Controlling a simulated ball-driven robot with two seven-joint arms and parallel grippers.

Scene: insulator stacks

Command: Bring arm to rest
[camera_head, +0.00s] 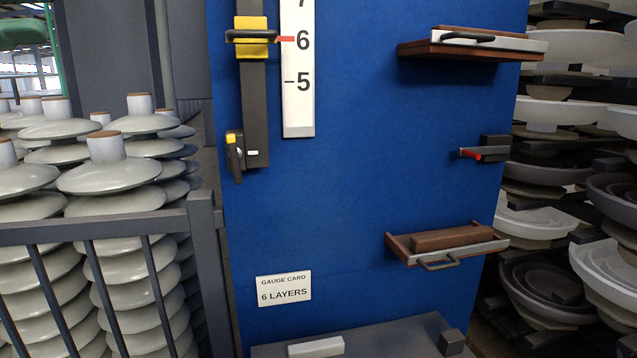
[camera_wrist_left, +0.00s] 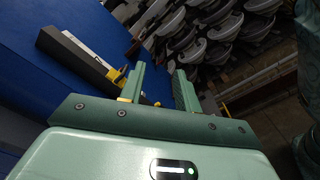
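My left gripper (camera_wrist_left: 158,70) shows in the left wrist view. Its two green fingers stand apart with an empty gap between them, so it is open and holds nothing. Beyond the fingers are the blue panel (camera_wrist_left: 95,20) and a dark rail (camera_wrist_left: 85,62) with a yellow part near the left finger. I cannot tell whether the finger touches it. Neither arm nor gripper shows in the head view. My right gripper is in neither view.
The blue panel (camera_head: 350,180) carries a yellow slider (camera_head: 251,48) with its red pointer at 6, a lever (camera_head: 237,155), a red-tipped handle (camera_head: 472,154) and two handled trays. A card (camera_head: 284,288) reads "6 LAYERS". Insulator stacks stand behind a railing (camera_head: 100,226) and at right.

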